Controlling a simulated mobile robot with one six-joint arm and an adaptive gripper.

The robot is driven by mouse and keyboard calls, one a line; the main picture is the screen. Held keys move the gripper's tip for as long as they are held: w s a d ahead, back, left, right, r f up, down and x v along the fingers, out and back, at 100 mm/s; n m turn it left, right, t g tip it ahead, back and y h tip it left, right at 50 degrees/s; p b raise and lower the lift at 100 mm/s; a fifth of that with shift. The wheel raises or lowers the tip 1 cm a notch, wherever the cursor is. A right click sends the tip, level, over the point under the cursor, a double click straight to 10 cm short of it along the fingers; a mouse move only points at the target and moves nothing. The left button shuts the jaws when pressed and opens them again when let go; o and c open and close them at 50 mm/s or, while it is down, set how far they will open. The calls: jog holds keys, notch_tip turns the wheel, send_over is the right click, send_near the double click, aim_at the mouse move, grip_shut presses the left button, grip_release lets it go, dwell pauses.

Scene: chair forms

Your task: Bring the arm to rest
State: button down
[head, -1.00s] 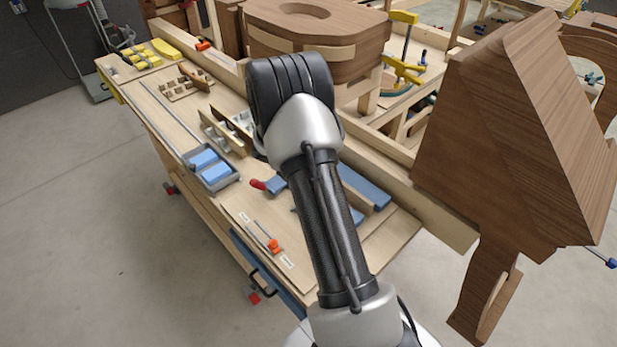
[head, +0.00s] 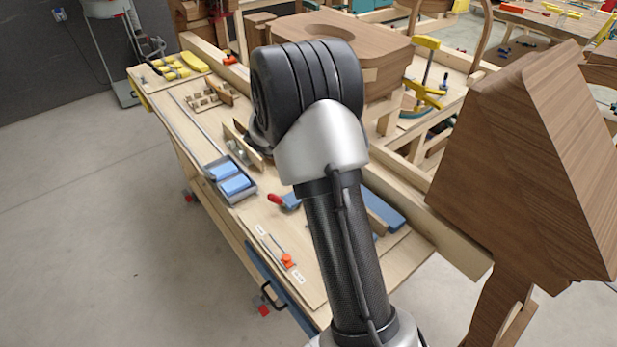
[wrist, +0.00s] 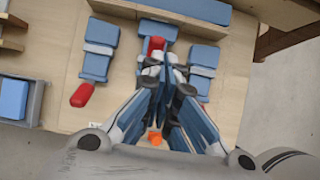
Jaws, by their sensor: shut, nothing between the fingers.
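My gripper (wrist: 163,75) shows in the wrist view, its fingers together and nothing held between them. It hangs over the workbench (wrist: 218,112), with blue and red tools around and behind it. How high it is above the bench top I cannot tell. In the head view my arm rises across the middle of the picture and is bent at a dark ribbed joint. The gripper itself is hidden there behind the arm.
The workbench (head: 315,292) carries a grey tray with blue blocks (head: 233,183), an orange clamp (head: 287,261) and a red-handled tool (head: 275,198). A large brown wooden form (head: 525,165) stands close on the right. Bare floor (head: 100,240) is open on the left.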

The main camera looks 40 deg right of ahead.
jog(key=shift+r, duration=0.2)
jog(key=s+a+r+m+t+y+b, duration=0.1)
jog(key=s+a+r+m+b, duration=0.2)
jog(key=s+a+m+b, duration=0.3)
jog(key=s+a+r+m+t+y+b, duration=0.1)
jog(key=s+a+r+m+b, duration=0.1)
jog(key=s+a+m+b, duration=0.35)
jog(key=s+a+f+m+y+b, duration=0.1)
jog(key=s+a+f+m+b, duration=0.1)
jog(key=s+a, duration=0.3)
jog(key=s+a+f+m+t+y+b, duration=0.1)
jog(key=s+a+f+m+y+b, duration=0.1)
jog(key=s+a+b, duration=0.2)
jog(key=s+a+f+m+t+y+b, duration=0.1)
jog(key=s+a+f+m+b, duration=0.1)
jog(key=s+a, duration=0.4)
jog(key=shift+f+m+b, duration=0.35)
jog(key=shift+m+b, duration=0.1)
